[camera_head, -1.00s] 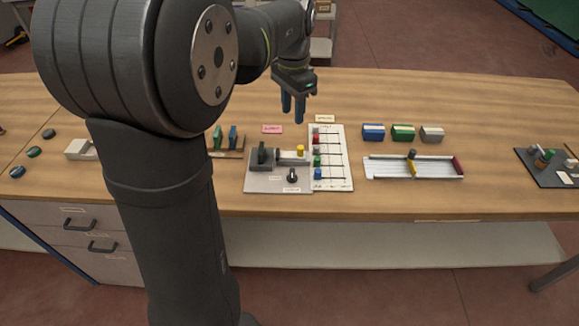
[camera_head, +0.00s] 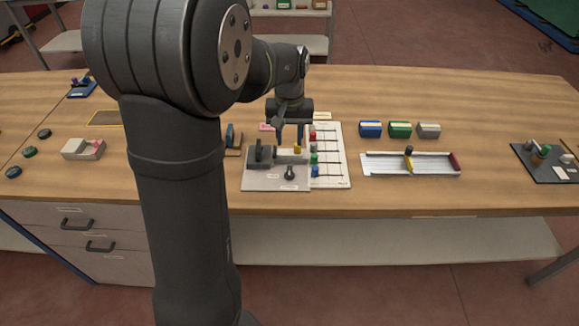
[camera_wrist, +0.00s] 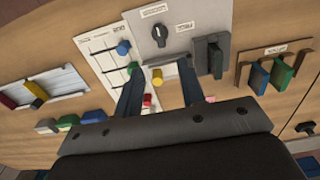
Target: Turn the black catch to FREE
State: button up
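The black catch (camera_head: 290,173) is a small knob at the front of a grey plate (camera_head: 262,183). It also shows in the wrist view (camera_wrist: 160,34), with one printed label above it and another to its right; I cannot read them surely or tell which way it points. My gripper (camera_head: 289,141) hangs above the back of the plate, beyond the catch and apart from it. In the wrist view its two fingers (camera_wrist: 160,84) are spread with nothing held. A yellow knob (camera_wrist: 157,76) shows between them, seemingly below.
A dark upright block (camera_head: 259,154) stands on the plate left of the catch. A white board (camera_head: 334,170) with several coloured knobs adjoins on the right. A railed tray (camera_head: 385,166) lies further right. Bare wood lies in front.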

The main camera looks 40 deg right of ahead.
aim_at(289, 170)
notch_tip(289, 170, down, 12)
dwell(0.4)
grip_shut()
